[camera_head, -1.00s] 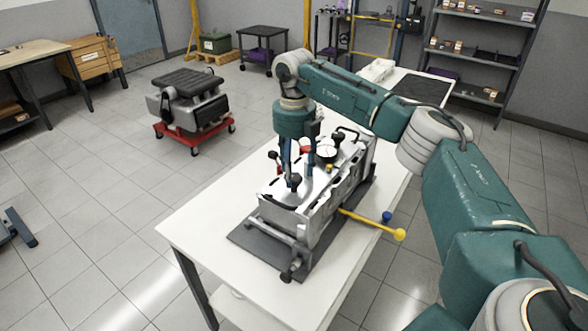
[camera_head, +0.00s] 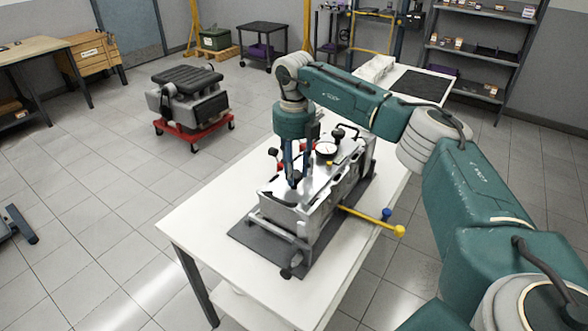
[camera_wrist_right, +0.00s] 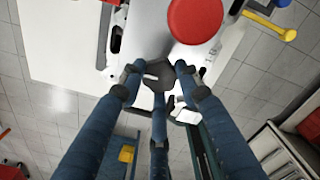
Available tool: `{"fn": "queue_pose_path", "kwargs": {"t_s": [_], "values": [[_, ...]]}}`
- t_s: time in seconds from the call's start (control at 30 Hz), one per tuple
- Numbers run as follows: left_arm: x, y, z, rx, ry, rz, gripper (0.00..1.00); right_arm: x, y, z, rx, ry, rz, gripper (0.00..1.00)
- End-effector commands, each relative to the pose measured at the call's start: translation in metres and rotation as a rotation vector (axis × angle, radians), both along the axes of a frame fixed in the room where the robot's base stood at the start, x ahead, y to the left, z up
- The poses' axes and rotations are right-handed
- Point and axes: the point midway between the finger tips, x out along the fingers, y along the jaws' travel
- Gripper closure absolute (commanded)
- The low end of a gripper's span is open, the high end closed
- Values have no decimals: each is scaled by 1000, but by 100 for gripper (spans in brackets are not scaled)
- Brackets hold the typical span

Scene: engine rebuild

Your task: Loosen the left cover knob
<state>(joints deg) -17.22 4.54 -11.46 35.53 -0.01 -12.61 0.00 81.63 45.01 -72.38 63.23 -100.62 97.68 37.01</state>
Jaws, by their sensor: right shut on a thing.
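The engine block (camera_head: 318,215) with its silver cover (camera_head: 290,197) stands on a dark mat on the white table. A dark knob (camera_wrist_right: 163,76) sits on the cover; my right gripper (camera_head: 293,183) points down over the cover's near end. In the right wrist view the blue fingers of the right gripper (camera_wrist_right: 158,84) are shut around this knob, hiding parts of its rim. A large red knob or cap (camera_wrist_right: 195,18) lies beyond the fingertips in that view. My left gripper is not in view.
A round gauge (camera_head: 326,149) and black handles stand on the block's far end. A yellow-ended bar (camera_head: 399,231) and a blue knob (camera_head: 386,214) stick out at the right. The white table (camera_head: 205,225) is clear at the left. A red cart (camera_head: 193,135) stands on the floor.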

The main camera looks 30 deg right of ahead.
Motion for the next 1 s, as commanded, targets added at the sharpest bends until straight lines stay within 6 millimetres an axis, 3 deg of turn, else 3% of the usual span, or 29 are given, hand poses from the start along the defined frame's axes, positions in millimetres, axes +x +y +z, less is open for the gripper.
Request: {"fn": "queue_pose_path", "kwargs": {"t_s": [0.27, 1.0], "values": [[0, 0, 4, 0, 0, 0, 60, 1, 0, 1, 0, -1, 164, 93], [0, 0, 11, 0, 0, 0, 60, 1, 0, 1, 1, -2, 861, 93]]}}
